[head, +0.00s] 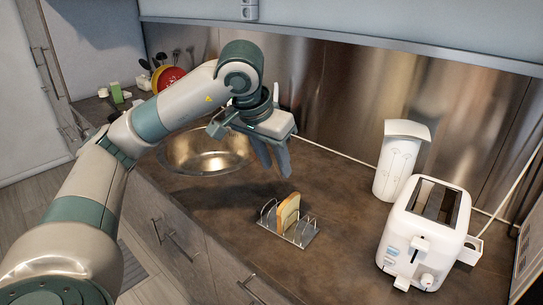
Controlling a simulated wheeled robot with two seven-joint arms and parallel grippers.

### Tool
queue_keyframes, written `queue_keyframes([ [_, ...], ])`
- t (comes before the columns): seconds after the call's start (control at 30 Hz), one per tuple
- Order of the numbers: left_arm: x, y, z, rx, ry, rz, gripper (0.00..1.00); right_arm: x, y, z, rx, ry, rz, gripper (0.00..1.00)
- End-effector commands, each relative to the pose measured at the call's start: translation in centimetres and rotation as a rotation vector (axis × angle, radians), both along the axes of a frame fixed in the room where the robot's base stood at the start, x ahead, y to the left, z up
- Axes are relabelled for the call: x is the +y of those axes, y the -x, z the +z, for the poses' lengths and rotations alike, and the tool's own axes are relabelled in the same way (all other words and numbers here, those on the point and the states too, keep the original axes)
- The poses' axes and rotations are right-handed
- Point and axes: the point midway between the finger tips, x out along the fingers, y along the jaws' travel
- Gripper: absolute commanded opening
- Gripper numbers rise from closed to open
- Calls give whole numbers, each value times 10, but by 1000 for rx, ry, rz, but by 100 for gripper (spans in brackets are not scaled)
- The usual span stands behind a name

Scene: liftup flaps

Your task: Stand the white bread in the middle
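A slice of white bread (288,214) with a brown crust stands upright in a small metal toast rack (301,237) on the dark counter. It sits near the middle of the rack, with wire loops showing on both sides of it. My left gripper (275,171) hangs above the counter, up and left of the rack near the sink's right edge. Its dark fingers point down, look a little apart and hold nothing that I can see. They do not touch the bread. My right gripper is not in view.
A white toaster (426,235) stands at the right, with a white canister (399,163) behind it. A round metal sink (205,153) lies left of the rack. A red bowl (170,78) and utensils are at the far left. Counter around the rack is clear.

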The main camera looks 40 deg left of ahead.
Motion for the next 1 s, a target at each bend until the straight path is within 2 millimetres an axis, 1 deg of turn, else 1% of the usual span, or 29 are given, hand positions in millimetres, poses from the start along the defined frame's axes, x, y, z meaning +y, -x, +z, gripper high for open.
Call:
queue_keyframes([
  [0.03,-1,2,7,-3,1,-1,32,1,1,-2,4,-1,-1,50],
  [0.1,0,5,15,-3,0,-1,32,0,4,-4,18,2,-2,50],
  [0.3,0,11,26,-1,0,0,32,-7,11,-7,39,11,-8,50],
  [0.5,0,11,27,1,1,0,32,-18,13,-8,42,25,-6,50],
  [0.6,0,11,27,1,1,0,32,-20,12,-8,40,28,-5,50],
  [1.0,0,11,27,1,0,-1,32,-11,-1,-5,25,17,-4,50],
])
